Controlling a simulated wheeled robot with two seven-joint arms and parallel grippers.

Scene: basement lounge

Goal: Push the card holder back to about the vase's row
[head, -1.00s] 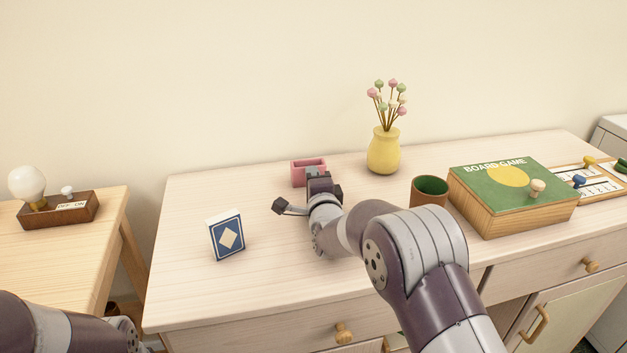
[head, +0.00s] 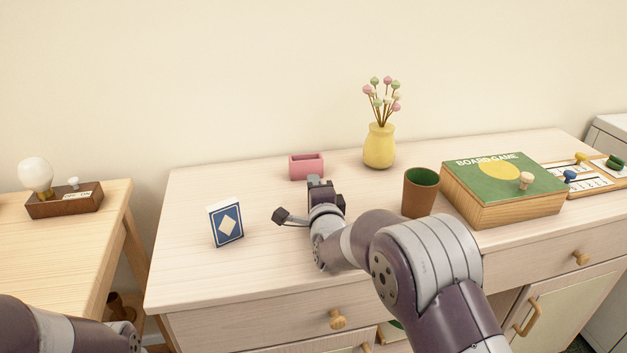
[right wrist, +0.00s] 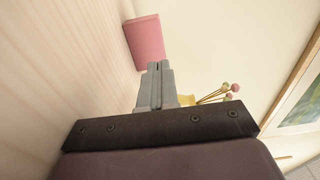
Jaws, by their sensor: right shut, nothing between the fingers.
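The card holder, a pink open-topped box (head: 306,167), stands upright towards the back of the cabinet top. The yellow vase (head: 380,148) with its flowers stands to its right. The holder is roughly in the vase's row, perhaps slightly nearer me. My right gripper (head: 320,181) is shut and empty, just in front of the holder. In the right wrist view the closed fingers (right wrist: 158,68) point towards the pink holder (right wrist: 146,42), seemingly with a small gap. The left gripper is out of view; only part of my left arm shows at bottom left.
A blue card box (head: 226,224) stands to the left of my right arm. A brown cup with green inside (head: 419,193) and a board game box (head: 500,198) stand to the right. The cabinet top (head: 268,262) is bare at front left. The wall is close behind.

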